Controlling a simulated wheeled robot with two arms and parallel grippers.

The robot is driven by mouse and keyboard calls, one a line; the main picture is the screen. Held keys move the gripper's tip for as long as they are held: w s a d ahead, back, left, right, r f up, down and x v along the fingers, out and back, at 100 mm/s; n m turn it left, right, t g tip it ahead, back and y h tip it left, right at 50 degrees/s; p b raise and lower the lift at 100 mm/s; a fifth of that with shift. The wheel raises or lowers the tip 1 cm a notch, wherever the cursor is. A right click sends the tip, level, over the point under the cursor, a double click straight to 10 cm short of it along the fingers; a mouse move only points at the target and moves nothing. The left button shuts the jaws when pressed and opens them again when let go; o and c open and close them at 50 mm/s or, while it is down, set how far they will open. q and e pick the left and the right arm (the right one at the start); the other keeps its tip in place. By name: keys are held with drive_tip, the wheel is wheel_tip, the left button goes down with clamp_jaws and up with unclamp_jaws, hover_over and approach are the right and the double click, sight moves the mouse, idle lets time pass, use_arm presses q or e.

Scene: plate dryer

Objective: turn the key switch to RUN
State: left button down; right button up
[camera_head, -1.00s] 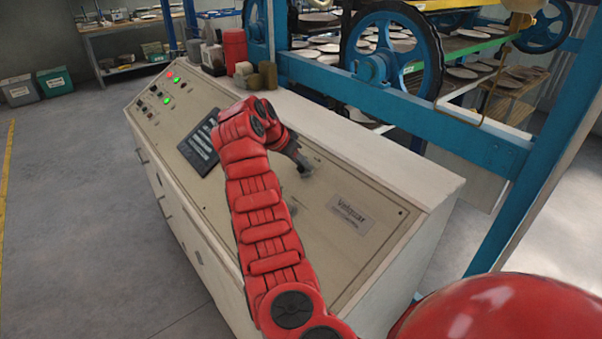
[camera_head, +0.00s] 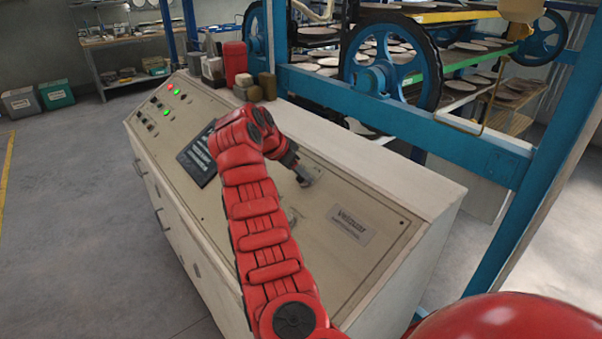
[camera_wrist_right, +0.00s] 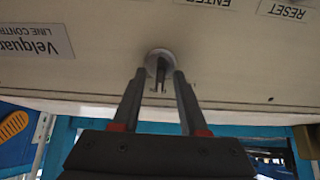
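The key switch (camera_wrist_right: 158,58) is a round silvery piece on the beige control panel (camera_head: 292,228), with a narrow dark piece, seemingly the key, standing out from it. My right gripper (camera_wrist_right: 157,78) is open, with one finger on each side of the switch. Gaps show between the fingers and the key. In the head view my right gripper (camera_head: 308,178) is low over the right part of the panel and hides the switch. The switch's position marks cannot be read. My left gripper is not in view.
The panel carries a Velquar label (camera_head: 352,225), a dark screen (camera_head: 197,158) partly behind my arm, and lit red and green lamps at the far end. A red canister (camera_head: 235,60) and small containers stand behind it. A blue machine frame (camera_head: 440,135) runs along the back.

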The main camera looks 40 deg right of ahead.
drive_tip(key=v, duration=1.7)
drive_tip(key=shift+r+p, duration=0.2)
drive_tip(key=shift+p, duration=0.15)
drive_tip(key=shift+a, duration=0.15)
